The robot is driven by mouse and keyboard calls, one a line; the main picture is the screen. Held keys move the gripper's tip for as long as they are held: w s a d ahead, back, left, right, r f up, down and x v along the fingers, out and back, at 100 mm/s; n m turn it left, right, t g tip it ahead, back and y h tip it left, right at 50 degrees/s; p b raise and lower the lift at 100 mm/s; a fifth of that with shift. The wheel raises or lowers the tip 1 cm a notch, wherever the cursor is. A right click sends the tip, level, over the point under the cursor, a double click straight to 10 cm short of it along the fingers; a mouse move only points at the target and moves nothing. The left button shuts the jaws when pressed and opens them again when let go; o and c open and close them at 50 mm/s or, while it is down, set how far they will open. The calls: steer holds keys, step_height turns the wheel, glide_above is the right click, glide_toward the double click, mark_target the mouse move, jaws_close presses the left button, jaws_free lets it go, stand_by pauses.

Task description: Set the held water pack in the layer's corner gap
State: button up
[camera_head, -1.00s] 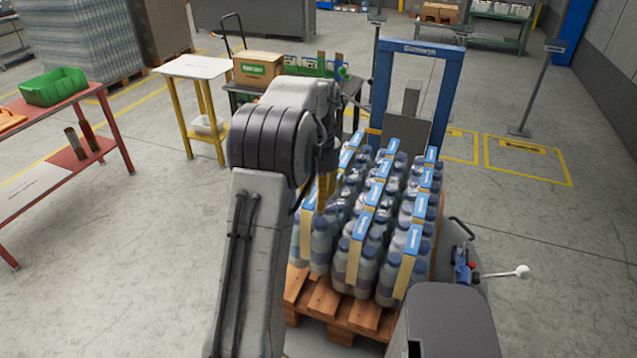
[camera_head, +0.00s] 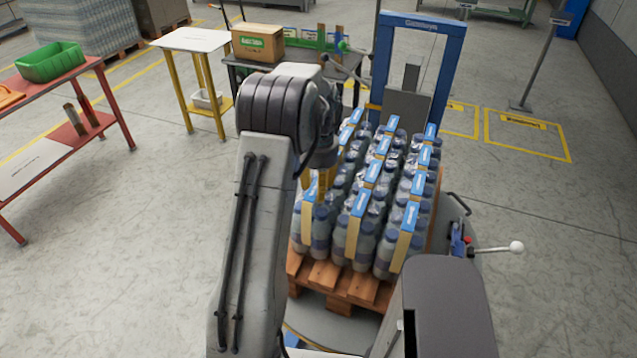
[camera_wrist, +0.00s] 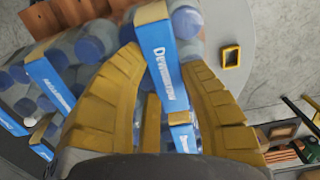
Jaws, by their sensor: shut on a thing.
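The held water pack (camera_head: 319,232) is a bundle of clear bottles with dark blue caps and a blue-topped carry strap. It is at the near left corner of the layer of similar packs (camera_head: 398,240) on the wooden pallet (camera_head: 312,273). My gripper (camera_head: 323,184) is above it, partly hidden by my arm. In the wrist view my gripper (camera_wrist: 163,62) has its yellow fingers on both sides of the blue strap (camera_wrist: 160,75) and is shut on the pack. The pack looks upright and close beside its neighbours. I cannot tell whether its base touches the pallet.
A blue frame (camera_head: 456,75) stands behind the pallet. A lever with a white knob (camera_head: 516,247) is to the right. A red table with a green bin (camera_head: 50,61) and a white-topped stand (camera_head: 192,40) are to the left. Open floor lies between them and the pallet.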

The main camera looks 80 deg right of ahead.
steer(key=o, duration=1.2)
step_height(320, 180, up, 3)
steer(key=shift+d+r+b, duration=0.15)
steer(key=shift+b, duration=0.15)
steer(key=shift+d+r+b, duration=0.1)
steer(key=shift+r+b, duration=0.2)
steer(key=shift+b, duration=0.55)
step_height(320, 180, up, 8)
steer(key=b, duration=0.2)
steer(key=shift+b, duration=0.3)
